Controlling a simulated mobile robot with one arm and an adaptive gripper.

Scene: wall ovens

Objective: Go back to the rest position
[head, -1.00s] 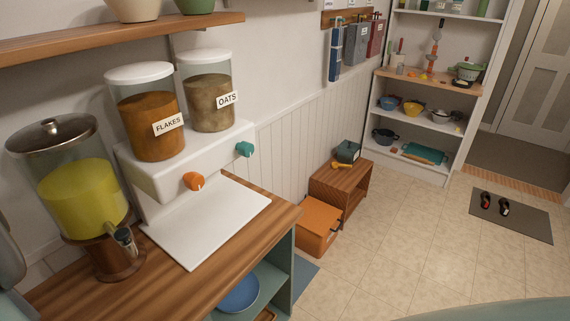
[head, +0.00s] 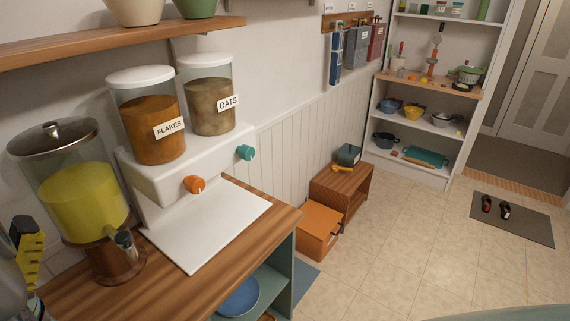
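A black and yellow part at the left edge, beside the juice dispenser, appears to be my gripper (head: 27,252). It is cut off by the frame and seen from the side, so its fingers cannot be made out clearly. Nothing is visibly held in it. A grey part of my arm shows below it in the bottom left corner. The gripper appears apart from the juice dispenser (head: 75,200), which stands upright on the wooden counter (head: 190,285).
The white cereal dispenser (head: 190,165) holds flakes and oats, with orange and green knobs. A wooden shelf (head: 110,42) overhangs the counter. An orange box (head: 315,235) and low wooden bench (head: 345,185) stand along the wall. The tiled floor (head: 400,240) is largely clear, with a mat (head: 515,222) at right.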

